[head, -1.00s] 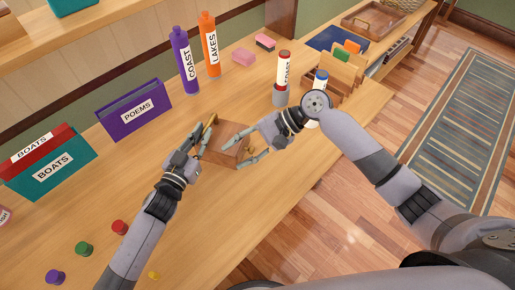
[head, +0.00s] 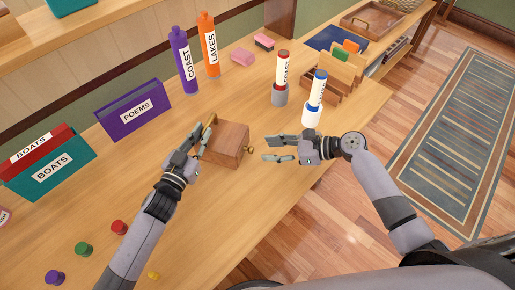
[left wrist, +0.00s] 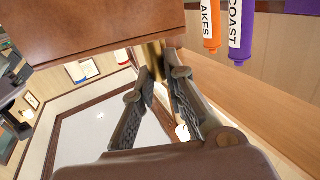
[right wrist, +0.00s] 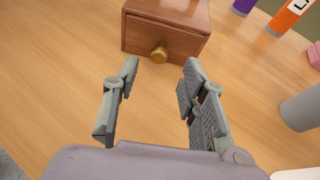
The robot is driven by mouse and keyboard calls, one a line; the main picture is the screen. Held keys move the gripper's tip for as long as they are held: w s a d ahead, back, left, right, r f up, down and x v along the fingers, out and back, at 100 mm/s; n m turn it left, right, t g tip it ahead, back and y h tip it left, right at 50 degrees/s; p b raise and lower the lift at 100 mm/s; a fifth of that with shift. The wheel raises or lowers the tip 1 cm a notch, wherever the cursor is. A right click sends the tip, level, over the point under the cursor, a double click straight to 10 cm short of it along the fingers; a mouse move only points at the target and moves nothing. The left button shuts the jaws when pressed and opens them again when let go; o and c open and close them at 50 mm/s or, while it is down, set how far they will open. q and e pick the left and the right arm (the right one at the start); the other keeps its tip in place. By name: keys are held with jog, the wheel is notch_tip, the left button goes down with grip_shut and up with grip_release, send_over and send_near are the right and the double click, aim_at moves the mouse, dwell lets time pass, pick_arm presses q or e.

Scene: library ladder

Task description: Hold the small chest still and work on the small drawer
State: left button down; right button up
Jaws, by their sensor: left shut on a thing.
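The small brown wooden chest (head: 224,140) sits on the table; it shows at the top of the left wrist view (left wrist: 90,32) and the right wrist view (right wrist: 185,12). Its small drawer (right wrist: 140,36) has a brass knob (right wrist: 159,52) and looks closed; the knob also shows in the head view (head: 249,150). My left gripper (head: 203,135) is at the chest's left side, its fingers (left wrist: 158,76) shut on a brass handle (left wrist: 153,56). My right gripper (head: 268,148) is open and empty, a short way from the knob, fingers (right wrist: 161,66) apart.
A grey-based tube (head: 281,85) and a white-based tube (head: 314,100) stand behind my right gripper. The POEMS box (head: 135,110) and the COAST (head: 183,60) and LAKES (head: 208,45) tubes stand behind the chest. Bare table lies in front of the chest.

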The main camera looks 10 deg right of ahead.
jog(key=x, duration=0.5)
jog(key=shift+a, duration=0.1)
jog(key=shift+c, duration=0.5)
grip_shut()
dwell(0.3)
